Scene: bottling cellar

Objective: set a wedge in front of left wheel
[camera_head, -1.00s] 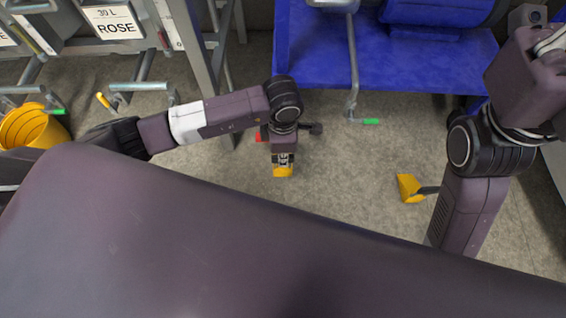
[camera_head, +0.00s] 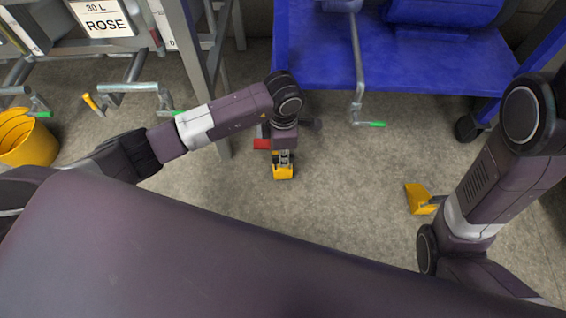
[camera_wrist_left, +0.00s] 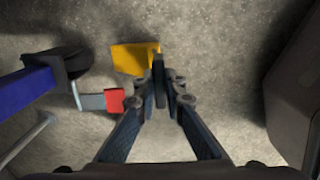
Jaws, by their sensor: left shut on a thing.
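A yellow wedge (camera_head: 283,173) is at the tip of my left gripper (camera_head: 284,158). In the left wrist view, my left gripper (camera_wrist_left: 160,82) is shut at the edge of the yellow wedge (camera_wrist_left: 129,57); the exact grip is partly hidden. I cannot tell whether the wedge touches the floor. A dark wheel (camera_wrist_left: 70,62) with a red pedal (camera_wrist_left: 115,100) is to the left of the wedge, apart from it. In the head view my left arm hides most of this wheel, and the red pedal (camera_head: 262,144) shows beside the gripper. My right gripper is out of view.
A second yellow wedge (camera_head: 417,198) lies on the floor beside my right arm. A blue cart (camera_head: 420,65) stands behind, with another dark wheel (camera_head: 468,127) at right. A green-tipped lever (camera_head: 376,124) hangs from it. A yellow bucket (camera_head: 30,140) is at far left. Floor between the wedges is clear.

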